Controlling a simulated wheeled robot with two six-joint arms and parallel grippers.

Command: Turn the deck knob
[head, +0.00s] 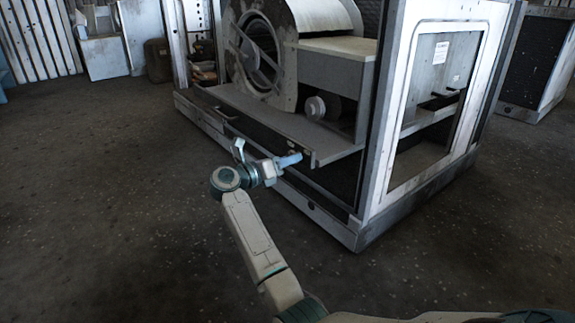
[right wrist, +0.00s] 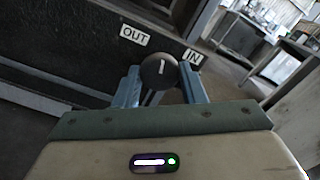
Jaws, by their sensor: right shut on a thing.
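The deck knob (right wrist: 159,71) is a round dark knob with a short white mark on its face, seen in the right wrist view. My right gripper (right wrist: 160,88) has its two blue fingers on either side of the knob and is shut on it. The white mark stands nearly upright, leaning slightly. In the head view my right gripper (head: 290,160) is at the front edge of the housing's deck (head: 270,122), and the knob itself is mostly hidden there. My left gripper is not in view.
An "OUT" label (right wrist: 134,36) is left of the knob and an "IN" label (right wrist: 193,57) right of it. The blower (head: 262,55) stands on the deck inside the white-framed housing (head: 392,120). The floor (head: 110,190) to the left is clear.

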